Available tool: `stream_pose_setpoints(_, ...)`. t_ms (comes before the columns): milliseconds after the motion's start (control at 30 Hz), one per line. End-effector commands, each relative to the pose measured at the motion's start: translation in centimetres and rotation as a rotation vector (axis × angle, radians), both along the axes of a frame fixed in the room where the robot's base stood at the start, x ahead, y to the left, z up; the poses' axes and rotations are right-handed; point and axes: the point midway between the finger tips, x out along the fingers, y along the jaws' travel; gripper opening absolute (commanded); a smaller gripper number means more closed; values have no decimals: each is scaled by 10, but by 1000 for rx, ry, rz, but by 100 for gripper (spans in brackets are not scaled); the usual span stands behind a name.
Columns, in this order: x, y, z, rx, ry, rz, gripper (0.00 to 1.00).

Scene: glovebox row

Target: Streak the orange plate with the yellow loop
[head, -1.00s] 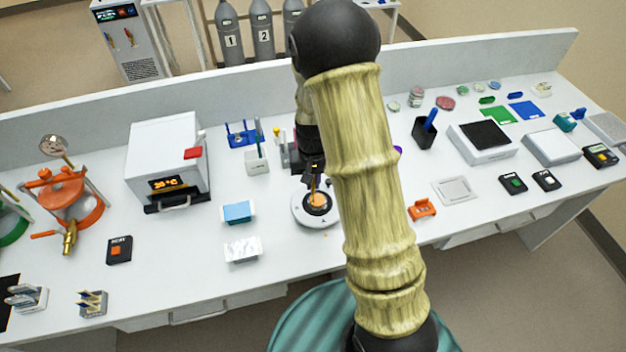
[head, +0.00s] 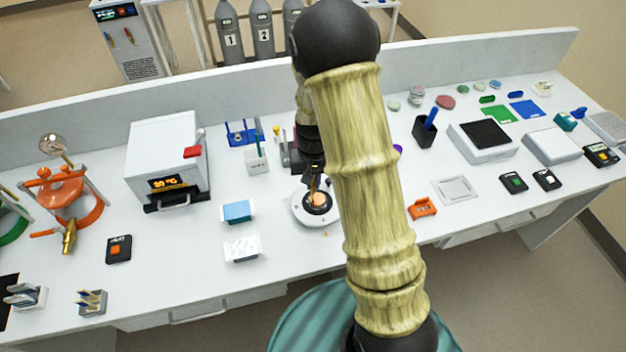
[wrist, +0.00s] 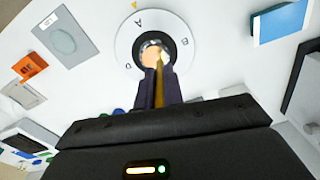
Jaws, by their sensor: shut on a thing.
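The orange plate (head: 318,199) sits on a round white turntable (head: 299,210) near the middle of the bench. In the wrist view the plate (wrist: 151,55) lies in a dark ring at the centre of the lettered white disc (wrist: 124,45). My gripper (wrist: 157,82) is shut on a thin yellow loop (wrist: 159,88), which points down toward the plate. In the head view my gripper (head: 314,180) is just above the plate. The loop's tip overlaps the plate's right part in the wrist view; I cannot tell whether it touches.
A blue box (head: 238,212) and a foil-like white packet (head: 242,248) lie left of the turntable. An orange holder (head: 422,208) stands to its right. A white oven (head: 167,160) and a loop or pen stand (head: 256,160) are behind to the left.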

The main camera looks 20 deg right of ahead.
Motion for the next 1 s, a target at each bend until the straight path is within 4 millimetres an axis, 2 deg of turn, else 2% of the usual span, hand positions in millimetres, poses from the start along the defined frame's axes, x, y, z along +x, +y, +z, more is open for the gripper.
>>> stream_pose_setpoints(1000,0,-8,0,0,0,0,0)
